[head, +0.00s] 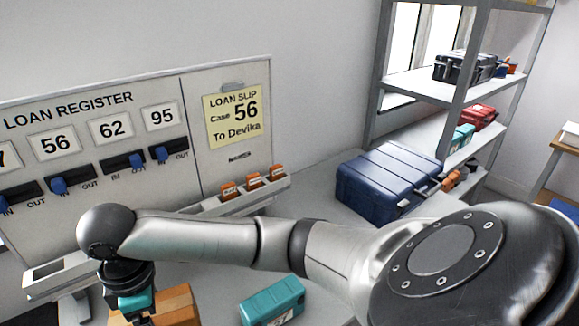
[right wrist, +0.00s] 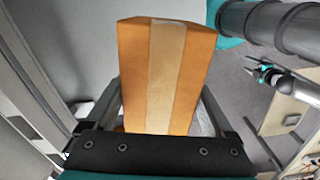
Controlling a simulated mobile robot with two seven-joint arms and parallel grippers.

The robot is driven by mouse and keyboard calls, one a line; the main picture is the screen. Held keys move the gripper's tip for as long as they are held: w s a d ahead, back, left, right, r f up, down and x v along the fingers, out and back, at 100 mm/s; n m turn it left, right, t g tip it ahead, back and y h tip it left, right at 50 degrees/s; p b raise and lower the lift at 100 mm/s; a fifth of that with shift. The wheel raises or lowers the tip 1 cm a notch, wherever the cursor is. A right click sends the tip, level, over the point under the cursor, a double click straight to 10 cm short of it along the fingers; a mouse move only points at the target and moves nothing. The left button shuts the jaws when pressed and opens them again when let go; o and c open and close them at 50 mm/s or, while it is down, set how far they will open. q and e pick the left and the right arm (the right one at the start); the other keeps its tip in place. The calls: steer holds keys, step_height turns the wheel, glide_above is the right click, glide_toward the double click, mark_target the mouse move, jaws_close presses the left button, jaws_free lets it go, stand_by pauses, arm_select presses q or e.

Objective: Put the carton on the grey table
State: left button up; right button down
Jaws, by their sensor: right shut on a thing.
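The carton is a brown box with a paler tape strip. It fills the middle of the right wrist view (right wrist: 166,75) and shows in part at the bottom of the head view (head: 178,303). My right gripper (head: 135,305) is shut on it, with a finger on each side in the right wrist view. The forearm crosses the head view and hides much of the surface below. A grey tabletop (head: 325,205) shows behind the arm; I cannot tell for sure that it is the grey table. What looks like my left gripper (right wrist: 262,72) is small at the right of the right wrist view; its jaws are unclear.
A teal case (head: 272,300) lies close to the right of the carton. A dark blue case (head: 390,182) stands farther back, beside a metal shelf (head: 415,82) holding several cases. The loan register board (head: 90,150) stands behind the arm, with an orange-tagged rack (head: 250,190) at its foot.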

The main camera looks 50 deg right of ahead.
steer(key=r+n, duration=0.1)
steer(key=w+r, duration=0.1)
steer(key=n, duration=0.1)
steer(key=shift+w+a+r+n+p, duration=0.15)
steer(key=shift+a+r+n+p, duration=0.15)
steer(key=shift+a+r+p, duration=0.1)
step_height(320, 180, down, 20)
steer(key=b, duration=0.4)
steer(key=shift+d, duration=0.1)
steer(key=shift+f, duration=0.15)
jaws_free()
steer(key=shift+f, duration=0.1)
step_height(320, 180, up, 12)
steer(key=shift+r+p, duration=0.2)
steer(key=shift+p, duration=0.95)
